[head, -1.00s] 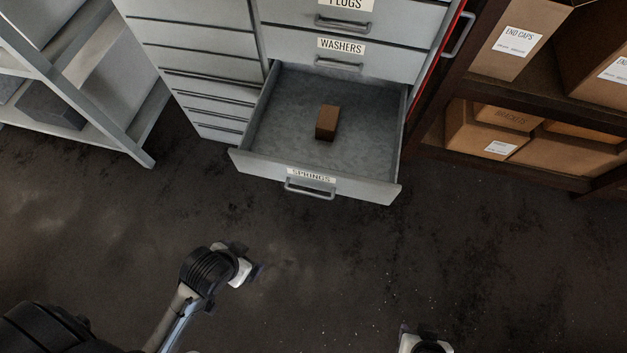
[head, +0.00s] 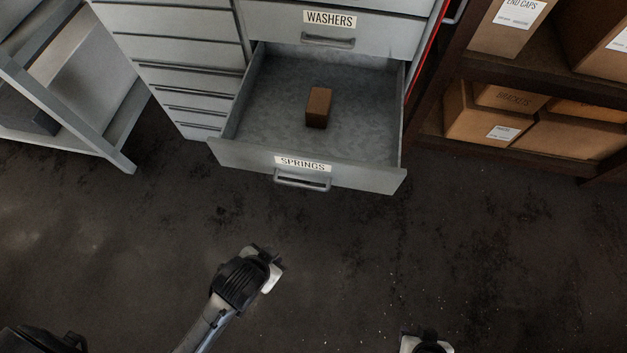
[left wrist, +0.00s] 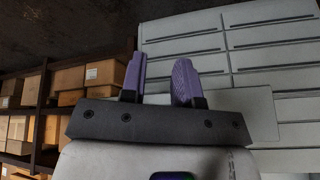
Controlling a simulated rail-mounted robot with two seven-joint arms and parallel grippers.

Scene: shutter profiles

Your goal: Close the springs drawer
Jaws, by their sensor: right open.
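The springs drawer (head: 240,158) is pulled well out of the grey cabinet in the head view. Its front carries a SPRINGS label and a bar handle (head: 302,181). A small brown block (head: 319,107) lies inside. My left gripper (head: 272,268) is in front of and below the drawer handle, apart from it. In the left wrist view its two purple fingers (left wrist: 158,82) stand apart with nothing between them. My right gripper (head: 426,344) shows only in part at the bottom edge, open and away from the drawer; its fingertips are hard to make out.
The closed washers drawer (head: 385,38) is above the open one. A brown shelf with cardboard boxes (head: 490,115) stands at the right, and a pale rack (head: 85,135) at the left. The dark floor (head: 500,250) in front is clear.

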